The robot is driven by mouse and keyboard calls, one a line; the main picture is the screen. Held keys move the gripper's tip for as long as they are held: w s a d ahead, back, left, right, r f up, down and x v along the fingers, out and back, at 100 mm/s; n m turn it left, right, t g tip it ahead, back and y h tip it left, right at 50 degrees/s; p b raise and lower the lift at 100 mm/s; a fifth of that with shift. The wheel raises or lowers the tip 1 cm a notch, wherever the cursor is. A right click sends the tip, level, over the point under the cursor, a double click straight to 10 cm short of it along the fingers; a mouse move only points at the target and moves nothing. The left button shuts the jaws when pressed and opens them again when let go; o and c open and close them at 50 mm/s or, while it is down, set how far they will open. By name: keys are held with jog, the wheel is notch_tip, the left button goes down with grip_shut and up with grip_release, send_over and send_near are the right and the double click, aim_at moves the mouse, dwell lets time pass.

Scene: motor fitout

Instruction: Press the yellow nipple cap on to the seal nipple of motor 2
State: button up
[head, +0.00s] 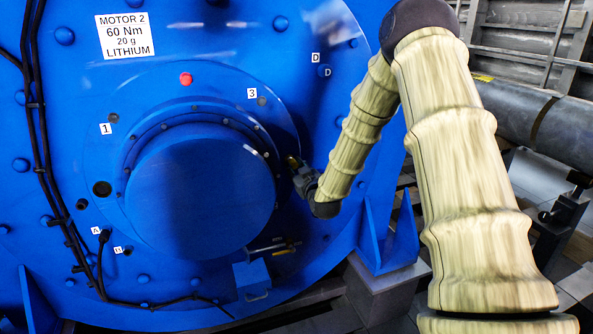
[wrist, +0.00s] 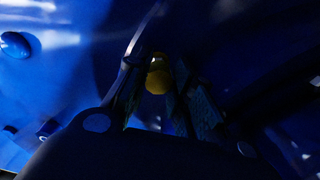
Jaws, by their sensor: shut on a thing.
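The yellow nipple cap (wrist: 158,80) is between the fingers of my gripper (wrist: 160,68) in the wrist view, and my gripper is shut on it. In the head view my gripper (head: 296,168) is at the right edge of the round blue hub cover of motor 2 (head: 200,190), close to the blue face. The cap shows there only as a small dark yellowish spot. I cannot make out the seal nipple, and I cannot tell whether the cap touches anything.
A red cap (head: 186,79) sits above the hub. Black cables (head: 40,130) run down the left. A small blue box (head: 252,281) and a grey pipe (head: 530,110) stand lower right and far right.

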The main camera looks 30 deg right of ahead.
jog(key=shift+x, duration=1)
jog(key=o, duration=0.8)
jog(key=shift+c, duration=0.2)
jog(key=v, duration=1.2)
jog(key=shift+d, duration=0.1)
